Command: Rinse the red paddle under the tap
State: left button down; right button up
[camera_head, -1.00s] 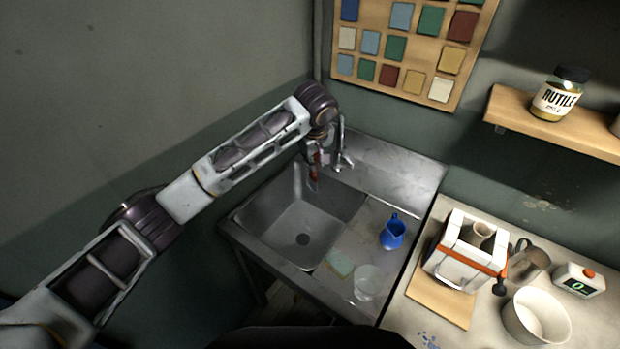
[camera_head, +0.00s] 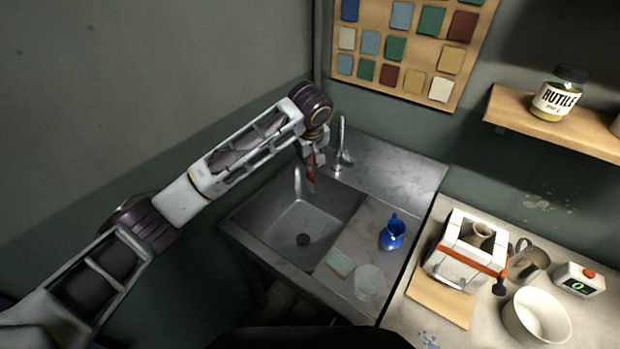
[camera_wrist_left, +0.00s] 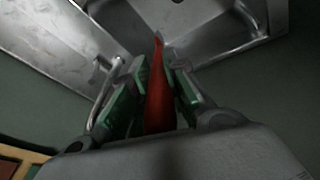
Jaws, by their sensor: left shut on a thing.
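My left gripper (camera_head: 309,157) is shut on the red paddle (camera_wrist_left: 159,88), above the back of the steel sink (camera_head: 294,217). The paddle stands between the green finger pads in the left wrist view, its narrow end pointing at the sink. In the head view the gripper covers much of it, and a red part shows below the wrist. The metal tap (camera_head: 341,147) stands just right of the gripper at the sink's back; it also shows in the left wrist view (camera_wrist_left: 106,88). I cannot tell whether water runs. My right gripper is out of view.
A blue jug (camera_head: 392,234), a pale sponge (camera_head: 339,263) and a clear cup (camera_head: 368,282) stand on the drainboard right of the sink. Farther right are a white bowl (camera_head: 537,316), a metal mug (camera_head: 531,261) and a scale (camera_head: 578,280). A wall is close on the left.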

pick_arm(q)
jog(key=shift+s, duration=0.15)
dwell(0.5)
jog(key=s+d, duration=0.1)
jog(key=s, duration=0.6)
jog(key=shift+s+d, duration=0.15)
jog(key=shift+s, duration=0.15)
dwell(0.8)
dwell(1.5)
jog(key=s+r, duration=0.4)
jog(key=s, duration=0.1)
jog(key=shift+d, duration=0.4)
dwell(0.3)
dwell(0.4)
